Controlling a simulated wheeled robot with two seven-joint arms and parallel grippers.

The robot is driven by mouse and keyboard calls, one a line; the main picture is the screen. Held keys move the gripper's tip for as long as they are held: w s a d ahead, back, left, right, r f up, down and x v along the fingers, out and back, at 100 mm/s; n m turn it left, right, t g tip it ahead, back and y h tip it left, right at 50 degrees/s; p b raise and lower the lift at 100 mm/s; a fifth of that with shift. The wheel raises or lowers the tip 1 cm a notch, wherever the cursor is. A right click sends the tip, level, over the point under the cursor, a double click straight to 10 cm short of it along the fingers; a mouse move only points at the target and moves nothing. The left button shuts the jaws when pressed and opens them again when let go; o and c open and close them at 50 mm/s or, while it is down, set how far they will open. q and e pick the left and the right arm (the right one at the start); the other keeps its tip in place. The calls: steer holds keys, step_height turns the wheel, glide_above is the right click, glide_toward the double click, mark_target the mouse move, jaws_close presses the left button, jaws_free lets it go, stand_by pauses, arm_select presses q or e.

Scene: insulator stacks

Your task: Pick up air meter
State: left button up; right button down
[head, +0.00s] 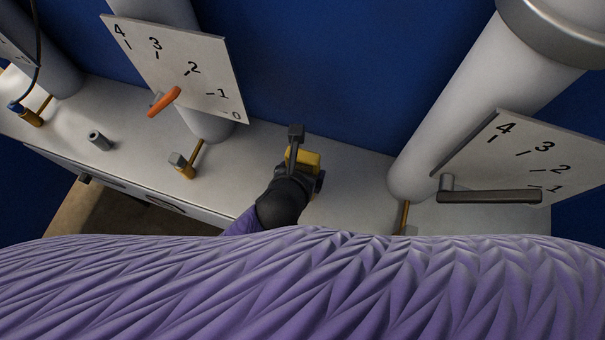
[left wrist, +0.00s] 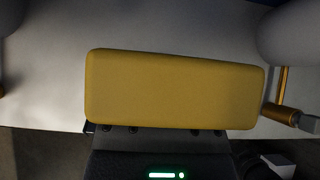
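The air meter appears to be the yellow block-shaped object (head: 307,158) on or just above the grey-white bench, between two white columns. In the left wrist view the yellow block (left wrist: 175,90) fills the middle, close in front of the palm, its long side across the picture. My left gripper (head: 300,157) is at the block, with a dark finger over its left part and dark parts at its lower right. The fingertips are hidden behind the block in the left wrist view, so whether they grip it does not show. My right gripper is not in view.
White columns bear scale plates, one with an orange pointer (head: 164,101), one with a dark grey lever (head: 490,195). A brass fitting (head: 186,166) and a grey stub (head: 100,140) stand on the bench (head: 350,185). A blue wall (head: 330,70) is behind.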

arm_select(q)
steer(key=c, duration=1)
steer(key=shift+r, duration=0.1)
